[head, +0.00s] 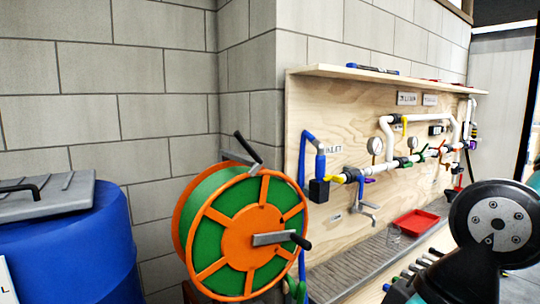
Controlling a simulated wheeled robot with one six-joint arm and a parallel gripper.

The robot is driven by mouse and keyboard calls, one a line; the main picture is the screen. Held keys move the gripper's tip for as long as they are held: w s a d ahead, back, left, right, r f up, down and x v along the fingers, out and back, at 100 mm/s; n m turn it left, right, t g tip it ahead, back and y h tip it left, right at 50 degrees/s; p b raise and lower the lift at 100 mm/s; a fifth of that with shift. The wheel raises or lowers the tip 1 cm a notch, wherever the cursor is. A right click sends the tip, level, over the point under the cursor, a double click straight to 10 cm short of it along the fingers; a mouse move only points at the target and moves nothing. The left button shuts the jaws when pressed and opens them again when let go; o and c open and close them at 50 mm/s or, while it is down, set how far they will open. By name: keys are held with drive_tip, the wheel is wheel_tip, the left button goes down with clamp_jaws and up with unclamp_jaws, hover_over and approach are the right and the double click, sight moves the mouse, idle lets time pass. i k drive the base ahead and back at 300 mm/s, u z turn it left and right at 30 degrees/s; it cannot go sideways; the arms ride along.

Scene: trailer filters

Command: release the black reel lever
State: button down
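A hose reel (240,236) with an orange rim, orange spokes and green behind them is mounted by the wall corner, left of the wooden panel. A black lever (247,147) rises from the reel's top by a grey bracket (238,158) and tilts up and to the left. Nothing touches the lever. A grey crank arm with a black handle (300,241) sticks out from the reel's hub toward the right. My gripper is not in view; only links of my arm show at the lower right.
A blue barrel (65,245) with a grey lid (45,196) stands left of the reel. The wooden panel (322,95) carries pipes, gauges and valves. A grey grated tray (352,272) and a red tray (413,223) lie below it.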

sight(249, 148)
drive_tip(key=z, duration=2.05)
drive_tip(key=k, duration=1.15)
drive_tip(key=u, duration=1.75)
drive_tip(key=i, duration=0.5)
drive_tip(key=u, duration=0.1)
